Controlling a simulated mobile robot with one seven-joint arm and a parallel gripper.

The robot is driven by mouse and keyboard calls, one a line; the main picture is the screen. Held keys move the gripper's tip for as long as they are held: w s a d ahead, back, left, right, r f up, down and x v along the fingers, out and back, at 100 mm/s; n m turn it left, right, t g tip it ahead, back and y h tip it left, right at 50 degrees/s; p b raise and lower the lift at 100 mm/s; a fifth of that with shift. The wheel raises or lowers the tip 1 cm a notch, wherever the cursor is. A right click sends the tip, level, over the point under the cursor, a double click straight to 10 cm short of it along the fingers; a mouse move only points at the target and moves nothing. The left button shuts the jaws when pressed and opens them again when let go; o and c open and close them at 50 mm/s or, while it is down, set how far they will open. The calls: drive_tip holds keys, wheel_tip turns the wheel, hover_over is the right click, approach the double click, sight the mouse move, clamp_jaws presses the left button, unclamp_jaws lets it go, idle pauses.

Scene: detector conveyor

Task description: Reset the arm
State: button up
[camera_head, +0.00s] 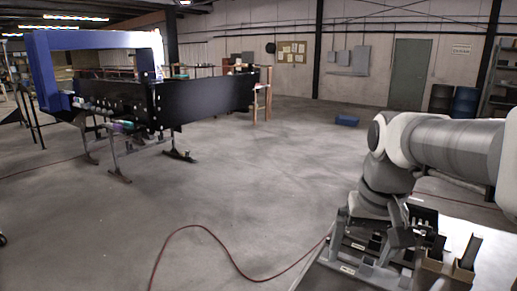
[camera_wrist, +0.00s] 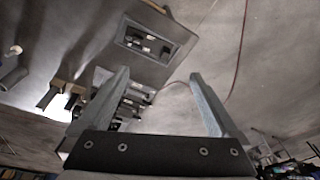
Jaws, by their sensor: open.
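In the wrist view my gripper (camera_wrist: 160,85) shows its two grey fingers spread wide apart, with nothing between them. The fingers point toward a grey surface with dark recesses, and a thin red cable lies beyond. In the head view my arm reaches in from the right edge and bends downward at the right. I cannot make out the fingers clearly there.
A blue detector arch (camera_head: 75,42) stands over a black-sided conveyor (camera_head: 210,98) at the left. A red cable (camera_head: 205,228) lies on the floor. Small brown boxes (camera_head: 432,272) stand below my arm. A blue crate (camera_head: 347,120) lies farther back. The middle floor is clear.

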drive_tip(key=s+a+f+n+t, duration=0.2)
drive_tip(key=s+a+t, duration=0.1)
drive_tip(key=s, duration=0.7)
drive_tip(key=shift+a+f+t, duration=0.15)
drive_tip(key=shift+a+t, duration=0.15)
drive_tip(key=shift+a, duration=0.05)
